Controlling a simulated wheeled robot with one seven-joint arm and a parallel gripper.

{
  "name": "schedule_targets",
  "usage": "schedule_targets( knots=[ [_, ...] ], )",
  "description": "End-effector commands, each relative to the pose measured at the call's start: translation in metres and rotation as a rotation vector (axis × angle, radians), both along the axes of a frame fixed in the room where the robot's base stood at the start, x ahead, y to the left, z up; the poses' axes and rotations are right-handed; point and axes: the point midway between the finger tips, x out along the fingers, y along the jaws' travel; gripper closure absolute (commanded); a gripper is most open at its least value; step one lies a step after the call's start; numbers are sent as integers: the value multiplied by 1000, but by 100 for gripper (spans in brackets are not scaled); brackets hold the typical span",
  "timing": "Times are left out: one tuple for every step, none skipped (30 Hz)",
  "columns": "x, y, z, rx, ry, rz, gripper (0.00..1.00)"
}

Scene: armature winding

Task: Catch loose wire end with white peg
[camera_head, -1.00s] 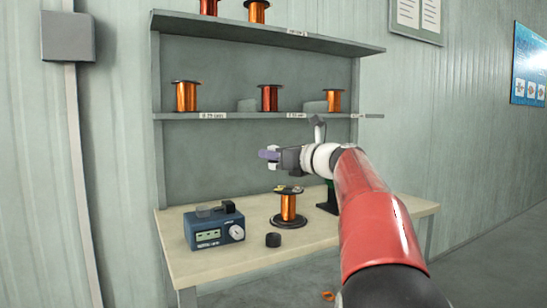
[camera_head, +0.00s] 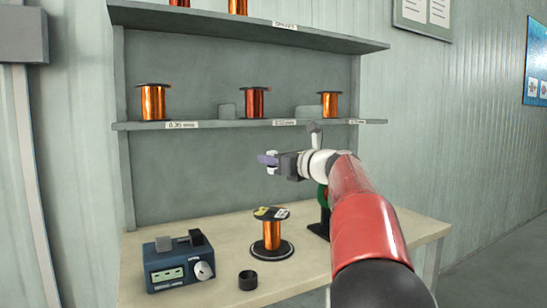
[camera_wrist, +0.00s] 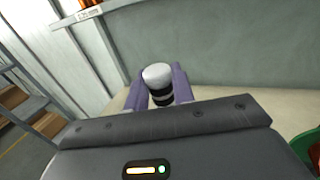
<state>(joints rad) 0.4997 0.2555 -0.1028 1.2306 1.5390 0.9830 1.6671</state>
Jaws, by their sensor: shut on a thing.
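My gripper (camera_head: 268,159) points left in the head view, held in the air above the bench and in front of the back panel. In the wrist view its two purple fingers (camera_wrist: 161,88) are shut on the white peg (camera_wrist: 157,73), which has a white rounded top and dark bands lower down. The peg's lower end is hidden by the gripper body. In the head view the peg cannot be clearly told from the fingers. A spool of copper wire (camera_head: 272,235) stands upright on the bench below the gripper. I cannot make out a loose wire end.
The bench (camera_head: 215,235) also holds a blue meter box (camera_head: 180,264) at the left and a small black ring (camera_head: 248,280). A green-and-black stand (camera_head: 321,215) is partly hidden behind my arm. Wire spools (camera_head: 254,102) line the shelf (camera_head: 220,124) above.

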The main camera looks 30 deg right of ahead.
Motion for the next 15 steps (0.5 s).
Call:
schedule_targets(
  knots=[
    [0, 0, -5, 1, 1, 0, 94],
    [0, 0, -8, 2, 2, 0, 94],
    [0, 0, -13, 3, 1, 0, 94],
    [0, 0, -17, 2, 2, 0, 94],
    [0, 0, -21, 2, 2, -1, 94],
    [0, 0, -27, 3, 2, -1, 94],
    [0, 0, -32, 3, 1, -1, 94],
    [0, 0, -36, 1, 2, -1, 94],
    [0, 0, -42, 2, 2, -1, 94],
    [0, 0, -45, 1, 2, -1, 94],
    [-1, 0, -49, 2, 1, -1, 94],
    [-1, 0, -56, 2, 1, -1, 94],
    [0, 0, -61, 1, -1, -1, 94],
    [0, 0, -64, 0, -1, -1, 94],
    [0, 0, -67, 0, -1, -1, 94]
  ],
)
